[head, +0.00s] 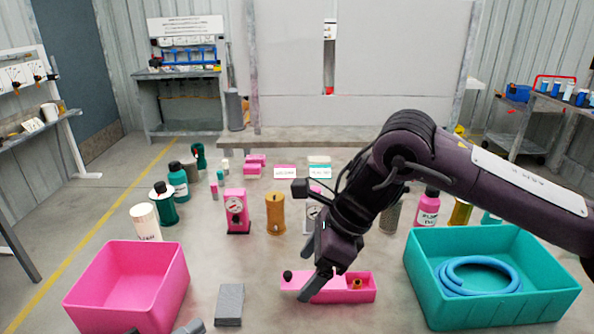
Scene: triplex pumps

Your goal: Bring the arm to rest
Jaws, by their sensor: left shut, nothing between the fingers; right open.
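My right arm (410,145), dark purple, reaches in from the right and bends down over the middle of the floor area. Its gripper (307,270) is open, with its fingers in front of the left part of a low pink tray (350,296). Whether the fingers touch the tray cannot be told. A small black knob (288,275) shows beside the fingers, and a small orange-brown part lies in the tray. Of my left gripper (188,327), only a grey piece shows at the bottom edge, right of the pink bin; it is shut and empty.
A pink bin (78,283) stands at the left and a teal bin (430,290) with a coiled blue hose (478,288) at the right. A grey block (229,304) lies between. Behind stand a pink gauge unit (236,212), a brown cylinder (275,214) and several bottles.

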